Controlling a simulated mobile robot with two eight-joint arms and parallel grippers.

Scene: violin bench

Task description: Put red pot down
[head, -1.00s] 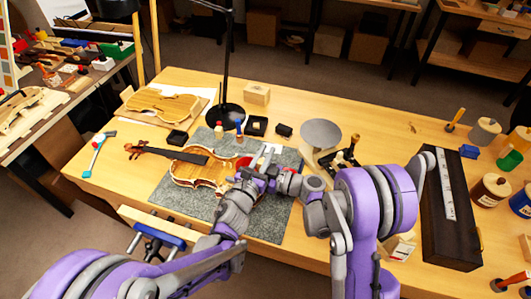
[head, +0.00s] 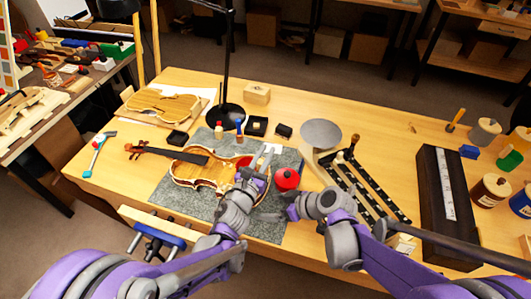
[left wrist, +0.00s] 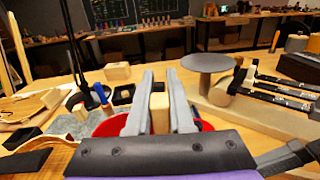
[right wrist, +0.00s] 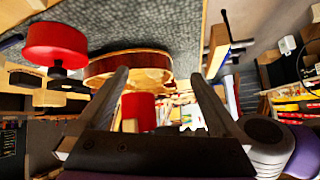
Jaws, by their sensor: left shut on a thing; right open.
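My left gripper (head: 254,170) is over the grey mat beside the violin. In the left wrist view its fingers (left wrist: 160,95) close on a tan, block-like part, with red (left wrist: 108,126) showing on both sides. I take this as the red pot (head: 243,162), mostly hidden by the gripper in the head view. The right wrist view shows it as a red cylinder (right wrist: 138,110). A second round red piece with a dark knob (head: 286,179) is at the mat's right side, also in the right wrist view (right wrist: 55,45). My right gripper (head: 289,212) is open and empty, nearer me.
The violin (head: 200,172) lies on the grey mat (head: 173,203). A lamp base (head: 226,113), small black trays and a round grey disc (head: 321,133) stand behind. A rack of black bars (head: 365,190) and a long dark box (head: 440,210) are at right.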

